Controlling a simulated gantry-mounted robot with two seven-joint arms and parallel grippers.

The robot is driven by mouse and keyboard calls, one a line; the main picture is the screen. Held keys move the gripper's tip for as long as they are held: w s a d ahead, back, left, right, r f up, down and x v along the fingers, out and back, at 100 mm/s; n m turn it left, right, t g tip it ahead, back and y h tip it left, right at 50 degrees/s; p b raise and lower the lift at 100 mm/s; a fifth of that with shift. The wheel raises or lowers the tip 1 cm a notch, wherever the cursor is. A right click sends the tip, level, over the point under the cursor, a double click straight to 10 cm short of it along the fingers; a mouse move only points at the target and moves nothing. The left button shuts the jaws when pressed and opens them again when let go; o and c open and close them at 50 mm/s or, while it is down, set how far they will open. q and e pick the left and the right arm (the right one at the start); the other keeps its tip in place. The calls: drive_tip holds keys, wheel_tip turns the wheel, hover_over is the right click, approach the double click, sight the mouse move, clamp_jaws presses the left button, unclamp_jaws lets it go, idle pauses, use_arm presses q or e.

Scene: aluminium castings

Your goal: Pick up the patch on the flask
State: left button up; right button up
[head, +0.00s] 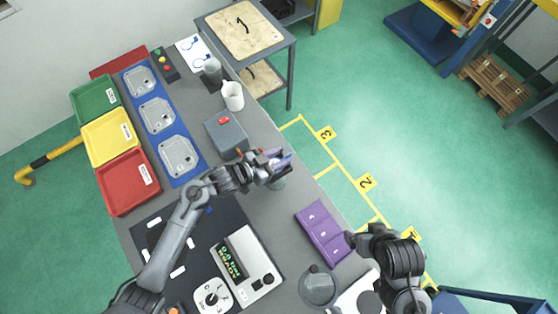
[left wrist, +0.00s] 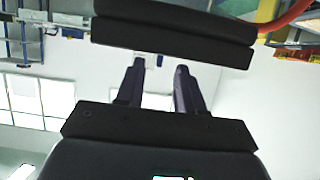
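My left gripper (head: 287,160) is over the right edge of the grey table, its fingers pointing right. In the left wrist view its two dark fingers (left wrist: 160,85) stand apart, with pale background between them and nothing held. A small grey-green round object (head: 277,183) shows just below the gripper, partly hidden by it; I cannot tell if it is the flask. No patch can be made out for certain. A pale slab with a dark curved mark (head: 243,24) lies on the side stand. My right gripper (head: 352,240) is near the purple tray; its fingers are not clear.
A grey box with a red button (head: 229,137) stands just behind my left gripper. The purple tray (head: 311,212), a display device (head: 263,287) and coloured bins (head: 152,203) also occupy the table.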

sight(289, 154)
use_arm(q)
drive_tip(key=shift+x, duration=2.1)
clamp_jaws()
